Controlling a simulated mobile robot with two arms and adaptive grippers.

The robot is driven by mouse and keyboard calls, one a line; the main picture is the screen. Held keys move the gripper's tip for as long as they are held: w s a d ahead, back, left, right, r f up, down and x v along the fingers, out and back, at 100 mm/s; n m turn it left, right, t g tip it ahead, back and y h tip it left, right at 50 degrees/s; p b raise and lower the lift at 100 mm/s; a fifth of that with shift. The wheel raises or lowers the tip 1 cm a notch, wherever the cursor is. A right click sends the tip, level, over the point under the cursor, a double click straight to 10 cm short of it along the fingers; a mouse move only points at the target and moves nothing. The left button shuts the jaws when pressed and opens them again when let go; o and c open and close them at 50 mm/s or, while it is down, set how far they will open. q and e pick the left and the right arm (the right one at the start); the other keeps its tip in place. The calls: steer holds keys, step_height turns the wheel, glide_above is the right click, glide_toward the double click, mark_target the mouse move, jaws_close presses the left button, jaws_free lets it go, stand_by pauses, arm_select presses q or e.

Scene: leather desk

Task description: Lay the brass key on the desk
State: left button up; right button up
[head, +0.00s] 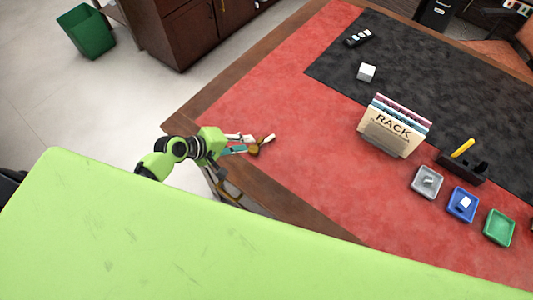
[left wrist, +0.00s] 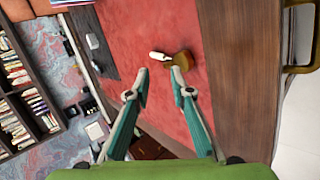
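The brass key (head: 254,149) shows just beyond my left fingertips in the head view, over the red desk top (head: 300,95) near its left wooden edge. Its round brass part (left wrist: 183,59) is close to one fingertip in the left wrist view, with a small white piece (left wrist: 158,56) beside it. My left gripper (head: 244,143) has its two fingers apart; the gap between the tips also shows in the left wrist view (left wrist: 160,72). I cannot tell whether the key touches the desk or that fingertip. My right gripper is not in view.
A file rack (head: 390,140) stands on the red area, with a white cube (head: 366,72) behind it. Grey (head: 427,182), blue (head: 463,204) and green (head: 499,227) trays lie at the right. The red surface around the key is clear.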

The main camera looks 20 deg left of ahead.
arm_select(q)
steer(key=shift+r, duration=0.1)
step_height(320, 180, up, 8)
steer(key=s+a+p, duration=0.1)
steer(key=p, duration=0.4)
steer(key=shift+s+a, duration=0.2)
steer(key=shift+s, duration=0.2)
